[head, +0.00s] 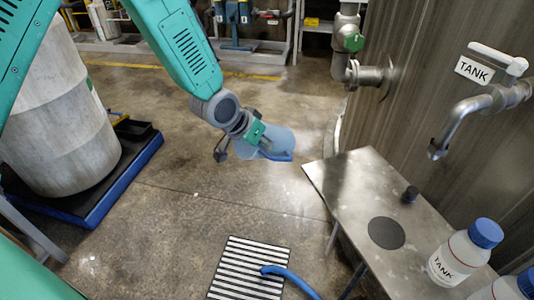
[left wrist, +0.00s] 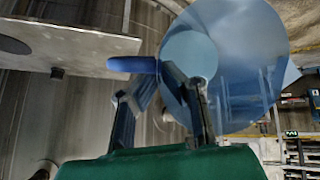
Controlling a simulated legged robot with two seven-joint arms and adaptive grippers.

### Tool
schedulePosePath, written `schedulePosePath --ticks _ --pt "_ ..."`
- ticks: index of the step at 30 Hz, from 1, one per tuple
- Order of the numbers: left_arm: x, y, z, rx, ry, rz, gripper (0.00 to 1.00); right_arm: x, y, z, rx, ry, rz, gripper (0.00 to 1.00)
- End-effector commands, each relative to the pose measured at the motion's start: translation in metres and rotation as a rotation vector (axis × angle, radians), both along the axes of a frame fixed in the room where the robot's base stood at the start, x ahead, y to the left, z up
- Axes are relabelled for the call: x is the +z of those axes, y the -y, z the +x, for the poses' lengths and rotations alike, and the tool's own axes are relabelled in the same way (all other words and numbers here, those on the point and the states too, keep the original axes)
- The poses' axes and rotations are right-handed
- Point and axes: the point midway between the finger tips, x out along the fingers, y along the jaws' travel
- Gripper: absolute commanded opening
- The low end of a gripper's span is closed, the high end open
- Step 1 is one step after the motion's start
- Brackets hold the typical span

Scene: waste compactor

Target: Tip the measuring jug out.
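The measuring jug (head: 281,138) is a translucent blue vessel with a solid blue handle. In the head view it hangs in the air over the open floor, left of the steel table, and looks tilted. My left gripper (head: 254,139) is at the jug's left side and appears closed on its handle. In the left wrist view the jug (left wrist: 240,60) fills the upper right, with blue handle material (left wrist: 132,64) by the fingertips (left wrist: 168,78). The fingers partly hide the grip. I cannot see any contents. My right gripper is not in view.
A striped floor grate (head: 247,268) with a blue hose (head: 290,277) lies below the jug. The steel table (head: 345,180) carries a black disc (head: 386,232) and white TANK bottles (head: 456,258). A tap (head: 462,110) overhangs it. A drum (head: 60,125) stands on a blue-edged pallet at left.

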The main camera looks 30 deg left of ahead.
Motion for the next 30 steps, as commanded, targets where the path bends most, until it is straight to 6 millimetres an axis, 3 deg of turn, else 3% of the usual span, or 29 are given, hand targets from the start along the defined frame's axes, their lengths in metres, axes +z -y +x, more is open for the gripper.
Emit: schedulePosePath --ticks 1,15,30 --pt "-0.006 -0.002 -0.003 0.004 0.035 -0.024 0.00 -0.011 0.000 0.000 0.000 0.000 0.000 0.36" --pt "-0.010 -0.011 -0.019 0.004 0.323 -0.178 0.00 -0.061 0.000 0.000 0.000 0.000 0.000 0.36" --pt "-0.006 -0.012 -0.022 0.001 0.400 -0.216 0.00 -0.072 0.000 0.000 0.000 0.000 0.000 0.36"
